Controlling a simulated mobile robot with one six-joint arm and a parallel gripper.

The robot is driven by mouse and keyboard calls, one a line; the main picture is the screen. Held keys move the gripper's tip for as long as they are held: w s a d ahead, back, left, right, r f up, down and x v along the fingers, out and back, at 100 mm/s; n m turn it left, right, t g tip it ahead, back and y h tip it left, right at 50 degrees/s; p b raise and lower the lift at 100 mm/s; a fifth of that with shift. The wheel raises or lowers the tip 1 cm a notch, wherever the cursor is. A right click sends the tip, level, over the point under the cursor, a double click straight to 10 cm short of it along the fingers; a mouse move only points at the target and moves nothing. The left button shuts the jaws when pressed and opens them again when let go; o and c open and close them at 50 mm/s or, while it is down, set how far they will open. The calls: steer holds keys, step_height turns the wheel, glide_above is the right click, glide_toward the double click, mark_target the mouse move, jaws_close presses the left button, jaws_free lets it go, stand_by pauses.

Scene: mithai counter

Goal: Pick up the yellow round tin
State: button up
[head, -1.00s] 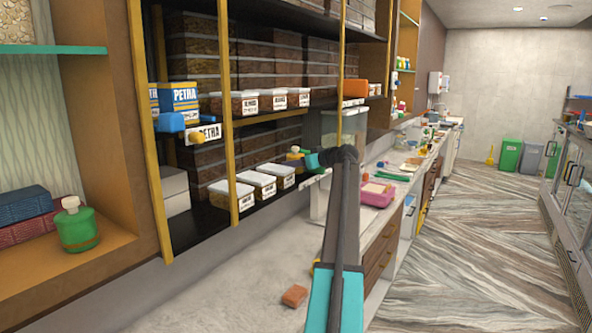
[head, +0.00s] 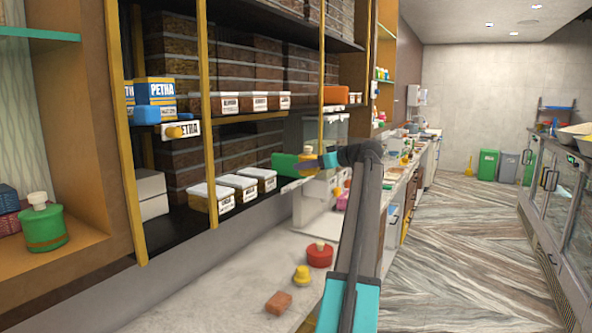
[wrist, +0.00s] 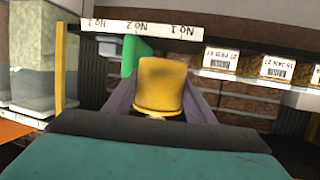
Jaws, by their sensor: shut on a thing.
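The yellow round tin (wrist: 160,85) is between my gripper's two fingers in the wrist view, gripped with its side toward the camera. In the head view my gripper (head: 319,164) is raised beside the shelf front, and the held yellow tin (head: 308,168) shows small at its tip. A green box (head: 288,164) is just behind it there; I cannot tell whether they touch. A second yellow piece with a knob (head: 301,276) stands on the counter below.
A red tin (head: 320,255) and a brown block (head: 278,302) lie on the counter (head: 215,290). Clear-sided white-lidded boxes (head: 238,186) line the lower shelf on the left. The floor at right is open.

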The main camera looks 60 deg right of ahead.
steer(key=shift+s+r, duration=0.1)
steer(key=shift+s, duration=1.2)
